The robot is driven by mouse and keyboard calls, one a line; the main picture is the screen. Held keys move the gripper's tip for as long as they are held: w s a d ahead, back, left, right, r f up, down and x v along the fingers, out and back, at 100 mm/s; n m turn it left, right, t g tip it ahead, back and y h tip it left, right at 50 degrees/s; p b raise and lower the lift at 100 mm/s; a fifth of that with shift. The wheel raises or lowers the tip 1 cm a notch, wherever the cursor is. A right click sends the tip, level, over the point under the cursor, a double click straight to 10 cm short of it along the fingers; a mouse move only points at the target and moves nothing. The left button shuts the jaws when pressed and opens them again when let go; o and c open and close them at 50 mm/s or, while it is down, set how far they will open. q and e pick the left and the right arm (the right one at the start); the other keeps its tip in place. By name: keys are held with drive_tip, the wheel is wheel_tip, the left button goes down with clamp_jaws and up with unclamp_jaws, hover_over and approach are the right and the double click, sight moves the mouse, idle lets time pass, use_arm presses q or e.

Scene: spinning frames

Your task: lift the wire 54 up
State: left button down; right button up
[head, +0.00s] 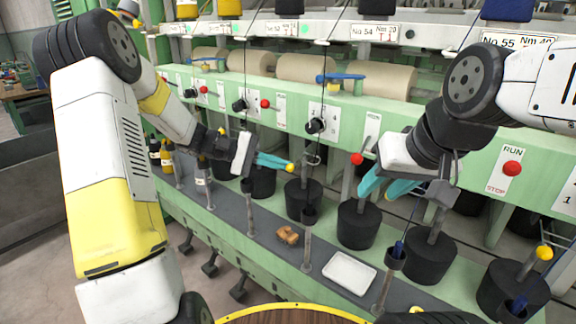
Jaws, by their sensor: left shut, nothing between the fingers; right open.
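The label No 54 (376,31) is on the upper rail. A thin dark wire (325,60) hangs left of this label, past the green panel, to a small loop above a black weight. Another dark wire (462,48) comes down right of the label and passes behind my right arm. I cannot tell which of the two is wire 54. My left gripper (274,162) has its teal fingers shut and empty, left of the first wire's lower end. My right gripper (383,188) is open, its teal fingers pointing down-left above a black weight. I see no wire between them.
Black cylindrical weights (357,225) stand in a row below the panel. A white tray (349,273) and a small brown piece (288,235) lie on the grey ledge. Upright posts (308,245) rise from the ledge. A red knob (512,168) is on the panel.

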use_arm(q)
drive_tip(key=shift+s+a+r+n+y, duration=0.15)
drive_tip(key=shift+r+n+y, duration=0.2)
drive_tip(key=shift+r, duration=0.2)
drive_tip(key=shift+w+d+f, duration=0.35)
drive_tip(key=shift+w+d, duration=0.15)
drive_tip(key=shift+w, duration=0.1)
